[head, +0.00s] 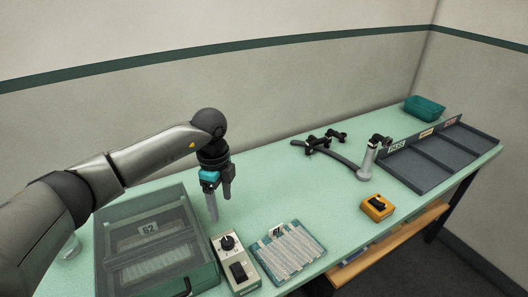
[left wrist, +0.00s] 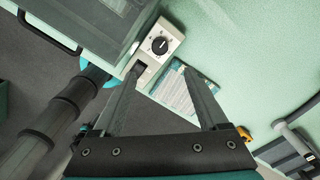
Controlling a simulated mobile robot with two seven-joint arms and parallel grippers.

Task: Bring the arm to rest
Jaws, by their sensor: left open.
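My left arm comes in from the left in the head view, and its left gripper (head: 220,203) points down above the green bench, just behind a beige control box (head: 235,264). The fingers are apart with nothing between them. In the left wrist view the left gripper (left wrist: 168,95) also shows spread and empty, with the control box (left wrist: 158,46) and a teal board (left wrist: 178,92) beyond the fingertips. My right gripper is not in view.
The striped board (head: 289,253), an orange switch box (head: 377,207), a black clamp fixture (head: 320,145), a divided grey tray (head: 440,158) and a teal bin (head: 424,108) are on the bench. The bench middle is clear.

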